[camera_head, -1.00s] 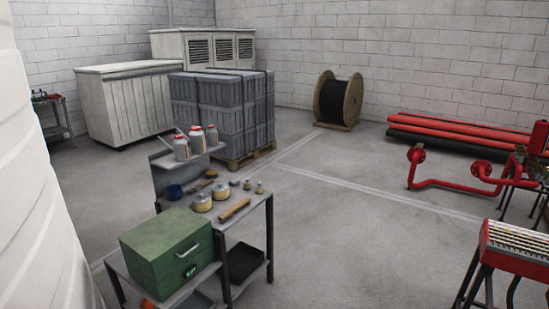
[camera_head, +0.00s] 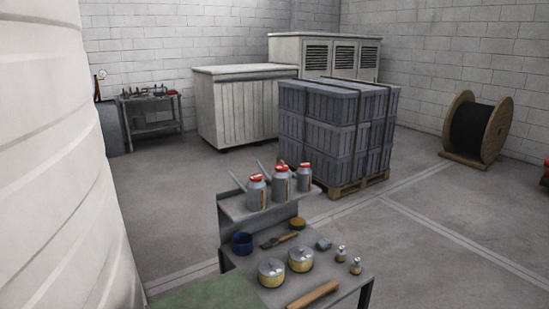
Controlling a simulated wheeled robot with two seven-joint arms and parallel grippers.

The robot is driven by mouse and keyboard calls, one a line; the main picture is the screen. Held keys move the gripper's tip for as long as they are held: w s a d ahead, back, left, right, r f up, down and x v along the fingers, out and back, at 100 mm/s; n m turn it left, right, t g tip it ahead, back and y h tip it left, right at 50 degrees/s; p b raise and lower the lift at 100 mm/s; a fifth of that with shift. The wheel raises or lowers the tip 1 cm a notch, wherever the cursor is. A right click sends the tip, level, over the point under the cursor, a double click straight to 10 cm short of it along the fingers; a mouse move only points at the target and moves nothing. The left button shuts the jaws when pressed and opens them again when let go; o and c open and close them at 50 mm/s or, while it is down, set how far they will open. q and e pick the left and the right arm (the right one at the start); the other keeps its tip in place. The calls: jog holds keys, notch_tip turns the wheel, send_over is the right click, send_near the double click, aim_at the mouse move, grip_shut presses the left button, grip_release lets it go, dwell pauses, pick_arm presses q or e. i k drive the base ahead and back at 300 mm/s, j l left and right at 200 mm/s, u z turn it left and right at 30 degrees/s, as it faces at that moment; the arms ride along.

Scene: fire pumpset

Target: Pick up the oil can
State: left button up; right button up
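Several grey metal cans with red caps, one of them (camera_head: 258,192), stand upright on the raised shelf (camera_head: 232,211) of a workbench. Thin grey spouts or rods slant up beside them. Two squat tins with yellow bands, one (camera_head: 271,273) left of the other (camera_head: 301,259), sit on the bench top below. Two small metal bottles, one (camera_head: 341,254) behind the other (camera_head: 356,266), stand to their right. I cannot tell for certain which of these is the oil can. Neither of my grippers is in view.
A blue cup (camera_head: 242,243), a brush (camera_head: 279,240) and a wooden-looking bar (camera_head: 314,294) lie on the bench. A green box top (camera_head: 210,293) is at the bottom edge. A white tank (camera_head: 60,180) blocks the left.

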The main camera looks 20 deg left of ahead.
aim_at(280, 181)
jog(key=i+u, duration=0.3)
jog(key=i, duration=0.3)
jog(key=i+l+u, duration=0.35)
jog(key=i, duration=0.25)
jog(key=j, duration=0.1)
